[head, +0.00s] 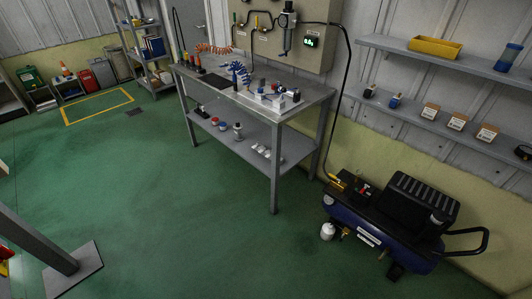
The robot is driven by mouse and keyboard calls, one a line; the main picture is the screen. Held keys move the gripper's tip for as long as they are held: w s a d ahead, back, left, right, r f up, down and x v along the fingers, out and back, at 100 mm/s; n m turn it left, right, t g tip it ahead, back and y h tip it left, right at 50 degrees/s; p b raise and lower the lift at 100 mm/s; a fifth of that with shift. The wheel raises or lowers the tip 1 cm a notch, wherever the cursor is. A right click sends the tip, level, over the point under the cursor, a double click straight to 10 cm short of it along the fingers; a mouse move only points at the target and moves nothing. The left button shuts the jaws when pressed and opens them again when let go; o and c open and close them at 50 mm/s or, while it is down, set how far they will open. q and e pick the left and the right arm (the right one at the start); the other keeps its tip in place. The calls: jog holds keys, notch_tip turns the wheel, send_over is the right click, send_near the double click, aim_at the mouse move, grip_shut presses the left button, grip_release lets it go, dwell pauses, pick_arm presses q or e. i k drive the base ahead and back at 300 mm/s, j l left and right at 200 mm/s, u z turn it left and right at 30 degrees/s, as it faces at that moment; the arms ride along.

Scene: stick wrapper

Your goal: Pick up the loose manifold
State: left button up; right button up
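A workbench (222,95) stands against the wall at upper centre. Near the right end of its top, pale block-like parts with small dark and blue fittings (272,97) sit close together. They look like a manifold, but they are too small to tell whether there is one or more, or which is loose. Neither of my grippers shows in the view.
A blue compressor (375,235) stands on the floor at right. Wall shelves (415,55) hold a yellow bin (435,47) and small boxes. A grey post on a base plate (75,270) is at lower left. The green floor before the bench is clear.

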aim_at(258, 149)
jog(key=i+j+z, duration=0.15)
jog(key=i+j, duration=0.8)
